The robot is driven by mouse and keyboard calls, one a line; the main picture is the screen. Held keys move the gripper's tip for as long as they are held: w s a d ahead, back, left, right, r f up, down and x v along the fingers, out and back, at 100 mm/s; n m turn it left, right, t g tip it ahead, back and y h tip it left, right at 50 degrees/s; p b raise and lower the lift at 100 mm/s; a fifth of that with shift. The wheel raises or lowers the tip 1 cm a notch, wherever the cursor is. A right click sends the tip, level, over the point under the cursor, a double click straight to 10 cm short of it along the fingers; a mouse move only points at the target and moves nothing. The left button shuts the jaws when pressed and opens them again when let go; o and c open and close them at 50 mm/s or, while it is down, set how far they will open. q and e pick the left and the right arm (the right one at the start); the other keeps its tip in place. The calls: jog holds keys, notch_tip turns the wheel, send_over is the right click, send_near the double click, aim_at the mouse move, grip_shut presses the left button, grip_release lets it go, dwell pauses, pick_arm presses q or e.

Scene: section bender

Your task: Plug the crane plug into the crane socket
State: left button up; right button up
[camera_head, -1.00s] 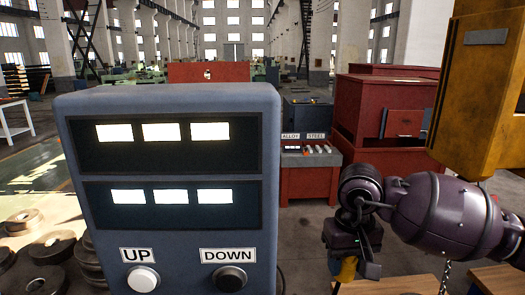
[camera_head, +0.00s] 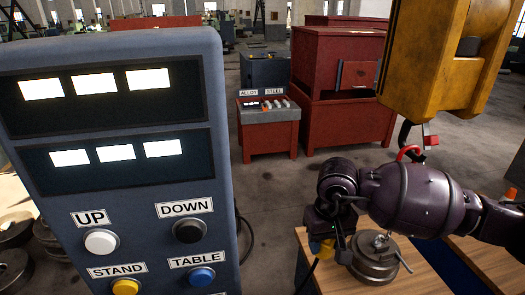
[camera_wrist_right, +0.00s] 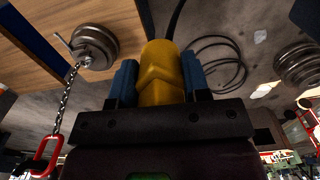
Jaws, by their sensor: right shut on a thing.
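My right gripper (camera_head: 320,246) is low in the middle right of the head view, with its arm coming in from the right. In the right wrist view its blue fingers (camera_wrist_right: 127,84) are shut on the yellow plug (camera_wrist_right: 161,75), one on each side. A dark cable (camera_wrist_right: 176,20) runs away from the far end of the plug. In the head view only a small yellow bit of the plug shows. The yellow crane block (camera_head: 445,60) hangs at the upper right, above my right arm. I cannot make out the crane socket for certain. My left gripper is not in view.
A blue-grey control panel (camera_head: 226,130) with UP, DOWN, STAND and TABLE buttons fills the left. A round metal weight (camera_head: 375,270) lies on a wooden surface (camera_head: 420,275) beside my right gripper. Red cabinets (camera_head: 340,60) and a small ALLOY/STEEL console (camera_head: 268,125) stand behind.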

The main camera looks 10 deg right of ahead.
jog(key=s+a+r+n, duration=0.1)
jog(key=a+r+n, duration=0.1)
jog(key=a+r, duration=0.3)
jog(key=s+a+r+n, duration=0.1)
jog(key=a+r, duration=0.4)
jog(key=r, duration=0.7)
jog(key=shift+n, duration=0.8)
jog(key=w+d+f+m, duration=0.3)
jog(key=w+f, duration=0.2)
jog(key=f, duration=0.1)
jog(key=shift+m, duration=0.8)
jog(key=d+f, duration=0.2)
jog(key=f, duration=0.1)
jog(key=s+d+f, duration=0.1)
jog(key=d+f, duration=0.1)
jog(key=f, duration=0.1)
jog(key=s+d+f, duration=0.1)
jog(key=d+f, duration=0.1)
jog(key=f, duration=0.2)
jog(key=shift+s+d, duration=0.2)
jog(key=shift+d, duration=0.2)
jog(key=shift+s+d+f, duration=0.15)
jog(key=shift+s+f, duration=0.05)
jog(key=shift+f, duration=0.2)
